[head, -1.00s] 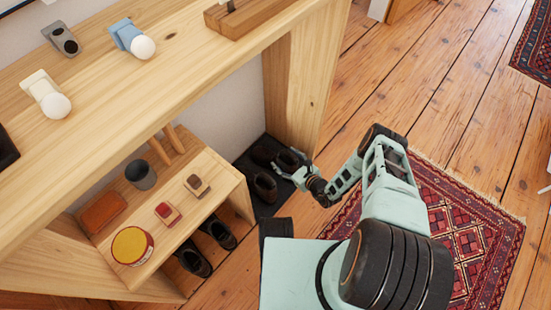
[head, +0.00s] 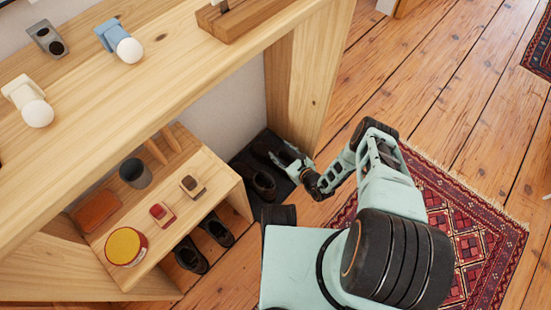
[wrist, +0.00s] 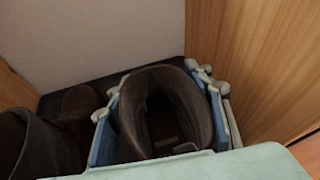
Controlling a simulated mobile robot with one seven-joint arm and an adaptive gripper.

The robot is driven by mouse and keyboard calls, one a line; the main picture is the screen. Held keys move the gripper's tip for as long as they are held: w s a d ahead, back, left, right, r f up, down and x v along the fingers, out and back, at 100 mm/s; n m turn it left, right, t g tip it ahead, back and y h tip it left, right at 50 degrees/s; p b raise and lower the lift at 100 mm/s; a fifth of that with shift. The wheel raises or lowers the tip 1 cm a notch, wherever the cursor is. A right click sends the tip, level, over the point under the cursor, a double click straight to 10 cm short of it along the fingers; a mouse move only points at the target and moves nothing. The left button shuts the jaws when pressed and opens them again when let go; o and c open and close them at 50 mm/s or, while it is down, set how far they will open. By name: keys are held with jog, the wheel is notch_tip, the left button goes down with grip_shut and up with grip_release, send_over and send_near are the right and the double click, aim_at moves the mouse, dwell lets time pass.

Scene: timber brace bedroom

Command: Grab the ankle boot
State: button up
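The dark brown ankle boot (wrist: 150,110) stands upright in the wrist view, its wide opening facing up at me. In the head view it is the farther boot (head: 262,148) of a pair on a dark mat (head: 284,189). My gripper (head: 284,158) is down at it; in the wrist view its blue-padded fingers (wrist: 163,120) are spread, one on each side of the boot. Whether both pads press on it is unclear. A second dark boot (wrist: 55,140) stands just left of the gripper, and also shows in the head view (head: 264,185). The boot's lower part is hidden.
A wooden post (head: 300,90) stands close to the right of the boot, with a pale wall behind. A low wooden bench (head: 150,245) holds a mug (head: 135,174), a round yellow-topped tin (head: 125,246) and small boxes; dark shoes (head: 192,256) sit under it.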

jog(key=shift+a, duration=0.1)
grip_shut()
jog(key=shift+w+r, duration=0.1)
jog(key=shift+r, duration=0.1)
